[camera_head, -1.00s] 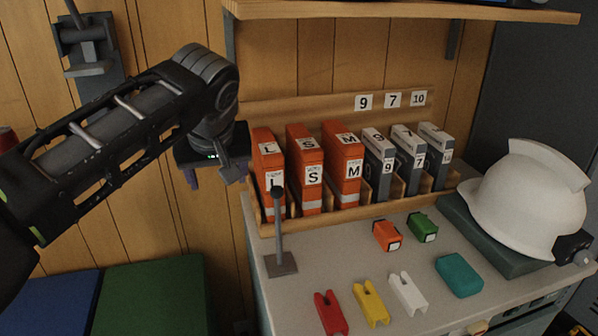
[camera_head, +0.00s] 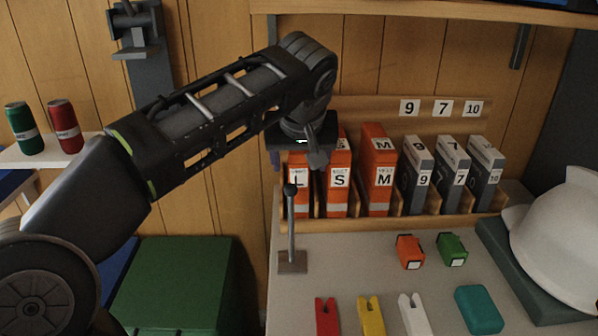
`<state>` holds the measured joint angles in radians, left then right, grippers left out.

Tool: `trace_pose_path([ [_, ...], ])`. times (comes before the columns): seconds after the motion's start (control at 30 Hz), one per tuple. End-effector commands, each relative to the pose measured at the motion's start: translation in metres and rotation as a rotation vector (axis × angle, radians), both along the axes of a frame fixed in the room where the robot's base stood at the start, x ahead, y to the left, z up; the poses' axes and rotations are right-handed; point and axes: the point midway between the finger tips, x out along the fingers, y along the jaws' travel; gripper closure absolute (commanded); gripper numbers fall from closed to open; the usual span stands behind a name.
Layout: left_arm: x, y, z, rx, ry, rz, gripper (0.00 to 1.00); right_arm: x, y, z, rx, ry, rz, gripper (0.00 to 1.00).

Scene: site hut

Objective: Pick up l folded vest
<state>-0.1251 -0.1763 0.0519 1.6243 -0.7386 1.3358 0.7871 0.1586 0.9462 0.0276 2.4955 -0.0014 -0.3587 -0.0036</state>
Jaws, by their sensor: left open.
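The L folded vest (camera_head: 299,177) is an orange upright packet with a white L label, at the left end of a wooden rack (camera_head: 385,228). The S vest (camera_head: 338,182) and the M vest (camera_head: 377,177) stand to its right. My left gripper (camera_head: 297,160) is open, at the top of the L vest, and hides its upper part. I cannot tell whether the fingers are around the vest or in front of it. My right gripper is not in view.
A thin metal post (camera_head: 291,225) on a square base stands in front of the L vest. Grey numbered boxes (camera_head: 417,180) fill the rack's right side. A shelf (camera_head: 420,10) hangs above. Small coloured blocks and a white helmet (camera_head: 560,240) are on the counter.

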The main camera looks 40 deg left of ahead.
Motion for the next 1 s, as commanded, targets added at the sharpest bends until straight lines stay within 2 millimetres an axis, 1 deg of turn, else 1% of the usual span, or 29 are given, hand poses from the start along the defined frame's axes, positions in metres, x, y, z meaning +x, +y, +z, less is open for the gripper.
trace_pose_path([
  [0.3,0.053,0.04,0.002,0.0,0.003,0.002,0.34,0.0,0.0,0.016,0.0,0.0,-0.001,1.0],
  [0.43,0.069,0.053,0.002,0.002,0.001,0.002,0.34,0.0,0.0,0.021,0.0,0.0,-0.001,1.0],
  [0.53,0.075,0.057,0.001,0.001,-0.001,0.001,0.34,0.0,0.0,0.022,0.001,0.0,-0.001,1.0],
  [0.87,0.076,0.058,0.0,0.0,0.0,0.0,0.34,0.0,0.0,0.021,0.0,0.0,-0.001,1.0],
  [1.0,0.083,0.063,0.001,0.001,0.001,0.001,0.34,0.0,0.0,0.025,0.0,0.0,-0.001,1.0],
])
